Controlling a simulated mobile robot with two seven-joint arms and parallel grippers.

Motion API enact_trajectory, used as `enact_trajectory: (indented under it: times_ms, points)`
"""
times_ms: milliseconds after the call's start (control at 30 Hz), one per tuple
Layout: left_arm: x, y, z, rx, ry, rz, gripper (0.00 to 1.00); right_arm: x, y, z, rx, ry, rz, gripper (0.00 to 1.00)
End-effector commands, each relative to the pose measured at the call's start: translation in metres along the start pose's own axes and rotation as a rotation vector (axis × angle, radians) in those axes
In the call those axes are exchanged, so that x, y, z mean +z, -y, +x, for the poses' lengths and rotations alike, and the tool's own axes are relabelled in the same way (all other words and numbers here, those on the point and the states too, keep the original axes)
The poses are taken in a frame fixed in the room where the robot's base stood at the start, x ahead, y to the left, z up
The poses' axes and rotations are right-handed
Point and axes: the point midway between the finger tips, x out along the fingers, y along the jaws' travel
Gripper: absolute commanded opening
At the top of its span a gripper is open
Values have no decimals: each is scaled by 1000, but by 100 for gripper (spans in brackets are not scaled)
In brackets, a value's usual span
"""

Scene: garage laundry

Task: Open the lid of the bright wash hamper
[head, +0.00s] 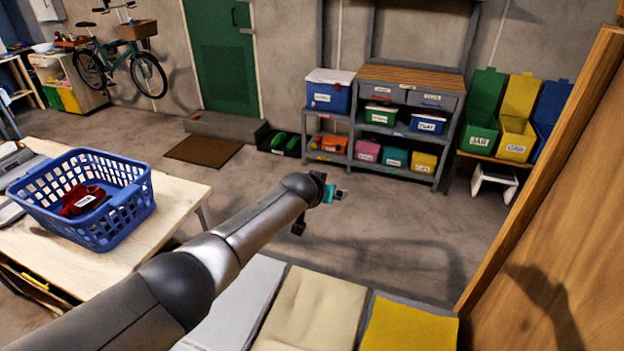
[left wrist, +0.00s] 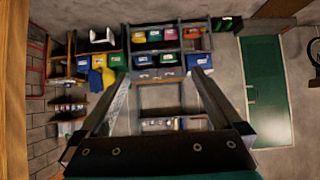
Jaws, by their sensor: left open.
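Three flat tops lie side by side at the bottom of the head view: a light grey one (head: 245,300), a cream one (head: 312,308) and a yellow one (head: 408,325). They look like closed hamper lids. No label shows on them, and the bottom edge of the picture cuts them off. The yellow one is the brightest in colour. My left gripper (head: 338,194) is held out in the air beyond the tops, apart from them. It also shows in the left wrist view (left wrist: 158,76), with its two fingers apart and nothing between them. My right gripper is out of view.
A blue basket (head: 130,211) with a dark red item stands on a wooden table (head: 185,200) at left. A wooden panel (head: 565,210) rises close at right. Grey shelves (head: 440,165) with labelled bins stand at the back. The floor (head: 400,225) between is clear.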

Motion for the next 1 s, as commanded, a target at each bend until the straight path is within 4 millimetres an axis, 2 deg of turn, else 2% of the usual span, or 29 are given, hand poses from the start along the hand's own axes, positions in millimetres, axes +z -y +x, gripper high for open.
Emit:
enact_trajectory:
  times_ms: [233, 1000]
  points:
    - [0, 1, -23, -1, 0, 0, 100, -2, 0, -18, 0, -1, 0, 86]
    - [0, 1, -96, -1, -3, 0, 100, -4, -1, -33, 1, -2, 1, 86]
